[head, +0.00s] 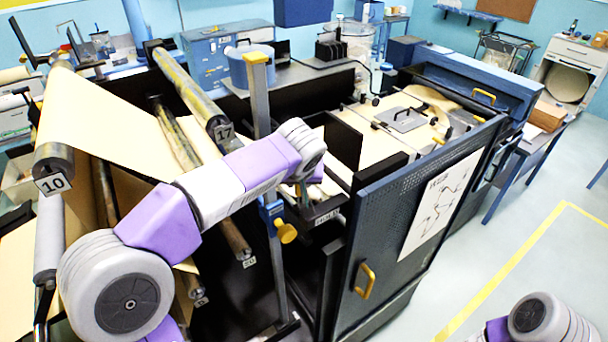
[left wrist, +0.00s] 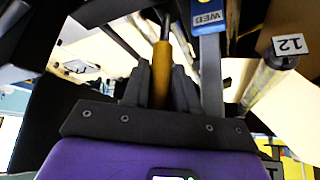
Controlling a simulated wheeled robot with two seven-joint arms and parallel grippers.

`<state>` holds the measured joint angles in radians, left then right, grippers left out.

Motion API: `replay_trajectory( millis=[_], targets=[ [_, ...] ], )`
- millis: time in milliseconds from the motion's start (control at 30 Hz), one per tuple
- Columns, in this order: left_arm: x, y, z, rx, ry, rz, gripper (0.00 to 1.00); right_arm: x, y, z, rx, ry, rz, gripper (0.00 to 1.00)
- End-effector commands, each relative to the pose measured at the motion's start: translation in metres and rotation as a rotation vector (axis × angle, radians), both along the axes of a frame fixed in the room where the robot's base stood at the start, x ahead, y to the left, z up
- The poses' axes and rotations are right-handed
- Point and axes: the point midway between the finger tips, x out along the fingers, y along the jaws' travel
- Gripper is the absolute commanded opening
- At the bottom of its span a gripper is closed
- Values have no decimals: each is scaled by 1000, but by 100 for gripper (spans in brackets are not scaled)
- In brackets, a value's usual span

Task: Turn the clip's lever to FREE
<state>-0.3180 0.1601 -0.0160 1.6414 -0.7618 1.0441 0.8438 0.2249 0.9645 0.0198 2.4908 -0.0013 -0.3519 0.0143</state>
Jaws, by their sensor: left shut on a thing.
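In the left wrist view my left gripper (left wrist: 160,78) is shut around a yellow-orange lever handle (left wrist: 162,62), with one finger on each side. A thin dark rod continues from the handle toward the top of that view. Beside it is a grey bar with a blue label plate (left wrist: 209,16). A dark plate marked HOLD (head: 327,217) shows just below the wrist. I cannot see a FREE mark. My right gripper is outside the views.
A grey post (head: 262,100) with a yellow top stands behind my left arm; a yellow knob (head: 286,232) sits on it. Numbered rollers, including 10 (head: 53,182) and 17 (head: 222,130), are at left. A dark cabinet door with a yellow handle (head: 365,281) is at right. The right floor is clear.

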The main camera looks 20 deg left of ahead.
Motion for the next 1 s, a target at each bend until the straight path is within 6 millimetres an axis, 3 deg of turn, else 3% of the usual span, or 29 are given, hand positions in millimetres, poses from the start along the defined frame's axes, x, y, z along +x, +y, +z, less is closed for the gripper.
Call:
replay_trajectory(
  millis=[367, 400, 533, 833, 1000],
  targets=[
    [-1, -1, 0, 1, 5, 0, 0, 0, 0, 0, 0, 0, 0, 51],
    [-1, -1, 0, 1, 5, -1, 31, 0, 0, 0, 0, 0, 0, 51],
    [-1, -1, -1, 1, 5, -1, 48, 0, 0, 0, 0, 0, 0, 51],
    [-2, -1, 2, 1, 4, 0, 48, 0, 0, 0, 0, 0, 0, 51],
    [-12, -5, 20, 0, -1, -1, 48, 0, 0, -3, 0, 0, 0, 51]
  ],
)
